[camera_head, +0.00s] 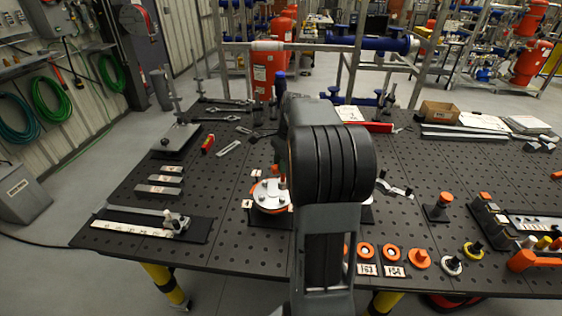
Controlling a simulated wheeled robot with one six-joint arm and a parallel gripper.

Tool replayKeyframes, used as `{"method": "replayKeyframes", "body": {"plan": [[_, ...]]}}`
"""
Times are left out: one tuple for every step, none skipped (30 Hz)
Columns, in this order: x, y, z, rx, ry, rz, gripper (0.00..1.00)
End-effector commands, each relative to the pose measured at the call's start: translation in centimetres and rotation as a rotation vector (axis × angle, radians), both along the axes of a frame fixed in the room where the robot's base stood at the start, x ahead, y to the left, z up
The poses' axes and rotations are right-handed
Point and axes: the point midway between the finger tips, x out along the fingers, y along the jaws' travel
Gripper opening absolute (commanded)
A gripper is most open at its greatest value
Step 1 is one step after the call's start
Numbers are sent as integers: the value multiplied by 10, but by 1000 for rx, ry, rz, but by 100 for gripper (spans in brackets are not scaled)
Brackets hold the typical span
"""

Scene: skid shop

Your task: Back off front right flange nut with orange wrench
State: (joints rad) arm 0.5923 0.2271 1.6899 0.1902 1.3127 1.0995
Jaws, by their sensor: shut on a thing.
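The flange (268,196) is a pale disc with an orange rim and several studs and nuts, on a dark base on the bench. Its right side is hidden behind my arm. My gripper (279,152) points down over the flange and is mostly hidden by my arm. It is shut on a narrow orange-red piece (283,181), which looks like part of the orange wrench and stands upright over the flange. My arm hides the rest of it. I cannot tell whether it sits on the front right nut.
The perforated black bench (225,240) holds grey blocks (160,190) and a ruler fixture (140,222) at left. Spanners (215,118) lie at the back. Orange rings (389,251), a black-and-orange stand (438,208) and a tool rack (500,225) are at right.

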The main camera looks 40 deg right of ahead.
Motion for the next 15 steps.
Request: {"method": "replayKeyframes", "body": {"plan": [[0, 0, -5, 0, -1, 0, 0], [0, 0, -6, 0, -1, 0, 0], [0, 0, -9, 0, -1, 0, 0], [0, 0, -11, 0, -1, -1, 0], [0, -1, -14, 0, -1, -1, 0], [0, -1, -17, 0, -1, -2, 0], [0, -1, -19, 0, -1, -2, 0], [-1, -1, -22, 0, -1, -2, 0], [-1, -1, -25, 0, 0, -3, 0], [-1, -1, -28, 0, 0, -3, 0], [-1, -1, -31, 0, 0, -3, 0], [-1, -2, -28, 0, -1, -4, 0], [-1, -2, -26, 0, -2, -7, 0], [-1, -2, -26, 0, -1, -18, 0], [-1, -2, -25, 0, -1, -42, 0]]}}
